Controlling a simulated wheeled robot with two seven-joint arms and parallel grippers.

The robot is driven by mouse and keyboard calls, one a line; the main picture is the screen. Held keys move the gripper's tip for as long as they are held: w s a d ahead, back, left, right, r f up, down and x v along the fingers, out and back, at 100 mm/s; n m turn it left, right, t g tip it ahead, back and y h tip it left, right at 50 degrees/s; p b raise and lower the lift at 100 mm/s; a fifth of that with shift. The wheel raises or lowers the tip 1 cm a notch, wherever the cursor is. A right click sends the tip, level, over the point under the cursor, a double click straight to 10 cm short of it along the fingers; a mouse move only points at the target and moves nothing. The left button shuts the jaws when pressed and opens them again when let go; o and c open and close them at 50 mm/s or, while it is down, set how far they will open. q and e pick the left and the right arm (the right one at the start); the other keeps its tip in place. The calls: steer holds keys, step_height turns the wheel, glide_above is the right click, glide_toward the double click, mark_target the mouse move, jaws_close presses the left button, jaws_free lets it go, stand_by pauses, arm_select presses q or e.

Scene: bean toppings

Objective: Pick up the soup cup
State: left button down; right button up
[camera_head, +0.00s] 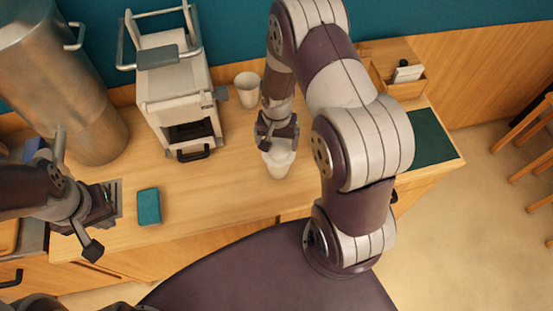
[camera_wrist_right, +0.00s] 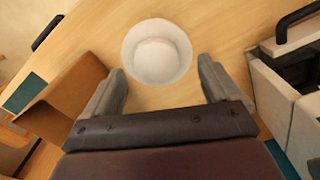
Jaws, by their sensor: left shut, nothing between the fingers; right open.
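A white soup cup (camera_head: 279,164) stands upright on the wooden counter (camera_head: 235,190) in the head view, partly hidden by my right gripper. In the right wrist view the empty-looking cup (camera_wrist_right: 157,52) is seen from above, just beyond the fingertips. My right gripper (camera_wrist_right: 162,82) is open, with its fingers apart and nothing between them; in the head view it (camera_head: 277,140) is at the cup's far side. Contact with the cup cannot be made out. My left gripper (camera_head: 98,225) is shut and empty at the left, near the counter's front edge.
A second white cup (camera_head: 247,90) stands behind, beside a white machine (camera_head: 178,100) with a black handle. A teal block (camera_head: 149,206) lies at the left front. A steel container (camera_head: 75,90) stands at the back left. A wooden holder (camera_head: 395,70) and dark green mat (camera_head: 432,138) are at the right.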

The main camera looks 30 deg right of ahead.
steer(key=shift+s+d+f, duration=0.1)
steer(key=shift+d+f, duration=0.1)
steer(key=shift+f, duration=0.35)
steer(key=shift+d+f, duration=0.2)
steer(key=shift+f, duration=0.3)
steer(key=shift+d+f, duration=0.1)
steer(key=shift+f, duration=0.05)
steer(key=shift+a, duration=0.2)
steer(key=c, duration=0.3)
steer(key=shift+a, duration=0.1)
steer(key=c, duration=0.6)
arm_select(q)
steer(key=shift+s+d+r, duration=0.1)
steer(key=shift+d+r, duration=0.15)
steer(key=shift+r, duration=0.2)
steer(key=shift+d, duration=0.15)
